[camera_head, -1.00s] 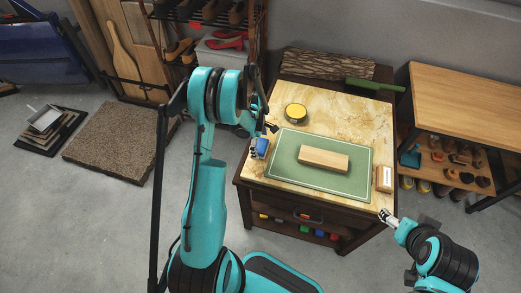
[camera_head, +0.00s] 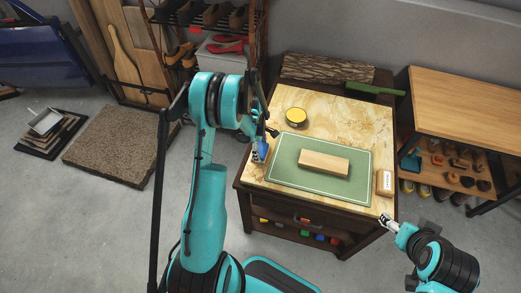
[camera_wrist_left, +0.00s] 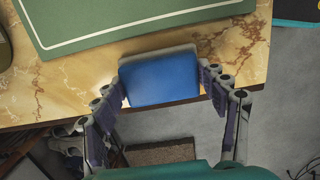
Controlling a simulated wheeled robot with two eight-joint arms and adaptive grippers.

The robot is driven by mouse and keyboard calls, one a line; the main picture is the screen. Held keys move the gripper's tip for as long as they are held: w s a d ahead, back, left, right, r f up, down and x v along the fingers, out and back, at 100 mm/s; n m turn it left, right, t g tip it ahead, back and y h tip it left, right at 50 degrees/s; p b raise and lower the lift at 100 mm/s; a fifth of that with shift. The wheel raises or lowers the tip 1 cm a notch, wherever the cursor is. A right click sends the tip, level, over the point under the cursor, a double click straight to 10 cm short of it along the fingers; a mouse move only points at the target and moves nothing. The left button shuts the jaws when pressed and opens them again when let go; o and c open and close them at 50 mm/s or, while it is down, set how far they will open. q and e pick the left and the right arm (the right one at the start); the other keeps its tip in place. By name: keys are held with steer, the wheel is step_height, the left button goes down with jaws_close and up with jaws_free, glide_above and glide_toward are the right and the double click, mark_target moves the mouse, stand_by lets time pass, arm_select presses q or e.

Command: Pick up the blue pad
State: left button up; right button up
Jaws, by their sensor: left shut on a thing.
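The blue pad (camera_wrist_left: 162,80) is a rounded block with a blue face and a pale grey edge. In the left wrist view it sits between the two fingers of my left gripper (camera_wrist_left: 163,93), which is shut on its short sides. In the head view the pad (camera_head: 261,146) is at the left edge of the marbled table top, beside the green mat, partly hidden by my left gripper (camera_head: 259,155). I cannot tell whether it still touches the table. My right gripper (camera_head: 385,219) is by the table's front right corner, away from the pad; its opening is too small to judge.
A wooden bench (camera_head: 470,95) stands to the right.

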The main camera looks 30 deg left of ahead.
mark_target(262, 149)
arm_select(q)
steer(key=shift+r, duration=0.45)
step_height(262, 149, up, 3)
steer(key=shift+r+p, duration=0.2)
steer(key=shift+p, duration=0.65)
steer(key=w+d+r+p, duration=0.2)
steer(key=d+r, duration=0.4)
steer(key=d, duration=0.5)
steer(key=shift+w+r, duration=0.15)
steer(key=shift+w, duration=0.55)
steer(key=o, duration=0.6)
steer(key=c, duration=0.3)
